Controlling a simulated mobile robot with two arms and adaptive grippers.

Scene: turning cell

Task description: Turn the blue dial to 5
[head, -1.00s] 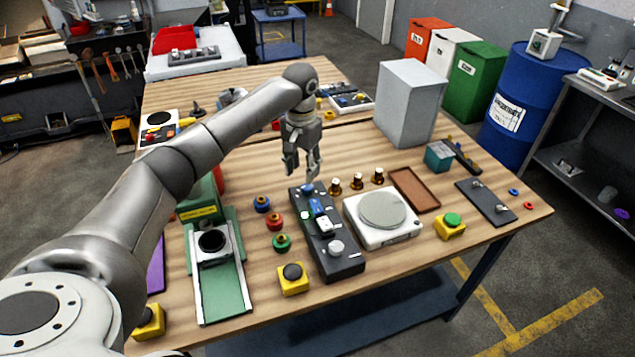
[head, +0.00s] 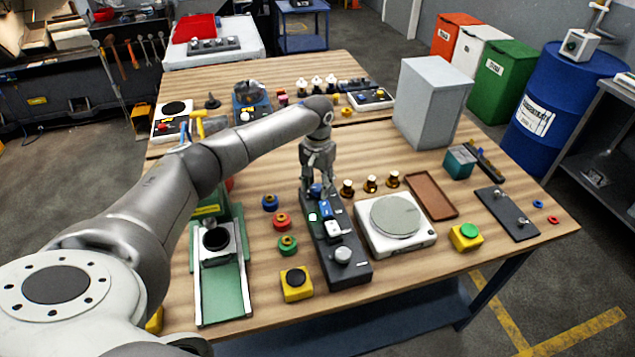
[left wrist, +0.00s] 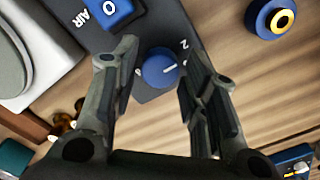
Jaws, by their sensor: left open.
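The blue dial (left wrist: 160,68) sits at the end of a dark control panel (head: 343,270). In the left wrist view its white pointer line points right and slightly up, with a "2" printed nearby; other numbers are hidden or out of view. In the head view the dial (head: 316,189) is partly covered by my fingers. My left gripper (head: 318,190) points down over that far end of the panel. In the left wrist view its fingers (left wrist: 157,95) are open, one on each side of the dial, and I cannot tell whether they touch it. My right gripper is not in view.
A blue rocker switch marked AIR (left wrist: 115,12) is close beside the fingers. Blue, red and green ringed parts (head: 281,221) stand left of the panel. A white scale (head: 405,238) stands right of it, and small brass-coloured parts (head: 371,184) stand behind the scale.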

